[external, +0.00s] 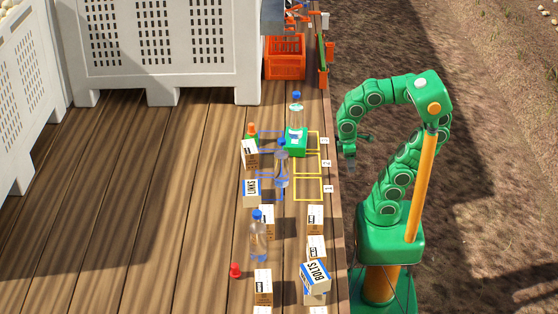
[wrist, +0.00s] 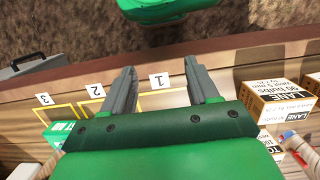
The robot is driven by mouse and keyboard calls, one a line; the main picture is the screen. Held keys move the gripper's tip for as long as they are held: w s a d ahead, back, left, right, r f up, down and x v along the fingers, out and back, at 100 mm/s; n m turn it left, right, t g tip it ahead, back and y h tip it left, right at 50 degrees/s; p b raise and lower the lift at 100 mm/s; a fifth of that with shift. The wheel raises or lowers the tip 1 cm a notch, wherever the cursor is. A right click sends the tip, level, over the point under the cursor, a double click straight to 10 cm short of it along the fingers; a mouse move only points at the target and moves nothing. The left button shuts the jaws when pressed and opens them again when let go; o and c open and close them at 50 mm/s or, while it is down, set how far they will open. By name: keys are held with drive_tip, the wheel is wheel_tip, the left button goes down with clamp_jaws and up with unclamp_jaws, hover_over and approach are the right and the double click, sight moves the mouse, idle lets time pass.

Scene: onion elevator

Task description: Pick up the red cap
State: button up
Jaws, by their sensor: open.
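The red cap (external: 236,270) is a small red piece on the wooden deck, low in the external view, left of a white-and-tan box. It does not show in the wrist view. My gripper (external: 352,158) hangs at the right edge of the deck, well up and to the right of the cap. In the wrist view my gripper (wrist: 166,78) has its two grey fingers spread apart with nothing between them.
Boxes (external: 315,278) and blue-capped bottles (external: 258,236) crowd the deck's right side. A bottle stands on a green block (external: 296,143) near yellow numbered squares (external: 308,188). A big white bin (external: 165,50) and orange crate (external: 285,60) stand behind. The left deck is clear.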

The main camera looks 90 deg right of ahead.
wheel_tip(320, 180, up, 11)
drive_tip(key=w+a+r+m+g+y, duration=0.15)
drive_tip(key=w+a+m+y, duration=0.35)
drive_tip(key=w+a, duration=1.2)
drive_tip(key=w+a+r+m+g+y, duration=0.1)
drive_tip(key=w+a+r+m+y, duration=0.3)
drive_tip(key=w+a, duration=1.35)
drive_tip(key=w+a+f+m+y, duration=0.2)
drive_tip(key=w+a+f, duration=0.15)
drive_tip(key=w, duration=0.25)
drive_tip(key=w+a+f+m+y, duration=0.1)
drive_tip(key=w+a+f+m, duration=0.1)
drive_tip(key=w+a, duration=0.3)
drive_tip(key=g, duration=0.1)
approach(236, 273)
drive_tip(key=shift+s+a+f+m+y, duration=0.15)
drive_tip(key=shift+a+f+m+y, duration=0.15)
drive_tip(key=shift+a+f, duration=0.65)
drive_tip(key=shift+s+a+f, duration=0.2)
drive_tip(key=shift+a+f, duration=0.05)
drive_tip(key=shift+a, duration=0.2)
drive_tip(key=shift+s+x, duration=0.15)
drive_tip(key=shift+x, duration=1.6)
drive_tip(key=shift+s+x, duration=0.2)
drive_tip(key=shift+x, duration=1.55)
drive_tip(key=shift+d+r, duration=0.1)
drive_tip(key=shift+r, duration=0.15)
drive_tip(key=c, duration=0.8)
